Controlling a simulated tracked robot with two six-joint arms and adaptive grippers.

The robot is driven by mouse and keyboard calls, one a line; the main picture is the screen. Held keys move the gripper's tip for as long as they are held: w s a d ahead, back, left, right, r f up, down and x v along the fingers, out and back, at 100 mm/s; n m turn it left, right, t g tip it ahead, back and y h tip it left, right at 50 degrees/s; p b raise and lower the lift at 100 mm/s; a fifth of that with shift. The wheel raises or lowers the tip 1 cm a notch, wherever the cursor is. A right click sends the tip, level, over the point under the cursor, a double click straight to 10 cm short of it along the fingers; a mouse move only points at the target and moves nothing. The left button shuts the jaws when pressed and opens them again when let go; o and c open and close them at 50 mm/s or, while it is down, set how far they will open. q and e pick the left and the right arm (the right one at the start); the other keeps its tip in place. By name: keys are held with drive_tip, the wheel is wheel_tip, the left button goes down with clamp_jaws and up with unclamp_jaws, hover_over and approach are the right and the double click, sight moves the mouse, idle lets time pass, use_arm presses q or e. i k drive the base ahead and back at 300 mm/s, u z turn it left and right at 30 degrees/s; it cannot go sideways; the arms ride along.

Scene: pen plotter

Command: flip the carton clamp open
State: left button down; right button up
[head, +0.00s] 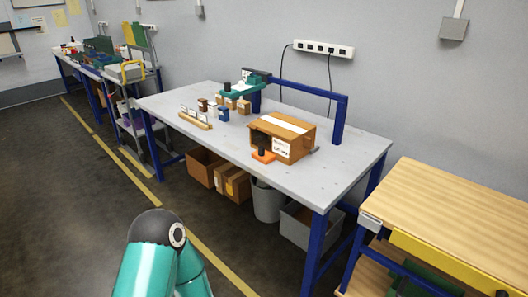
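A brown carton (283,137) with a white strip along its top and a white label sits on the grey workbench (330,180), toward its right end. An orange piece with a black knob (262,155) stands against the carton's front left corner. It looks like the carton clamp, but it is too small to tell whether it is open or shut. A small grey part (314,150) shows at the carton's right side. A teal link of my arm with a dark joint rises at the bottom left, well short of the bench. Neither gripper is in view.
A pen plotter with a teal head (243,87) and blue frame (341,120) stands behind the carton. Small boxes and a wooden rack (195,120) are left of it. A wood-topped table (460,215) stands at right. Cartons and bins lie below the bench. Floor at left is clear.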

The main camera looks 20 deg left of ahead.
sight(265, 157)
drive_tip(key=z, duration=0.1)
drive_tip(key=i, duration=1)
drive_tip(key=u, duration=0.1)
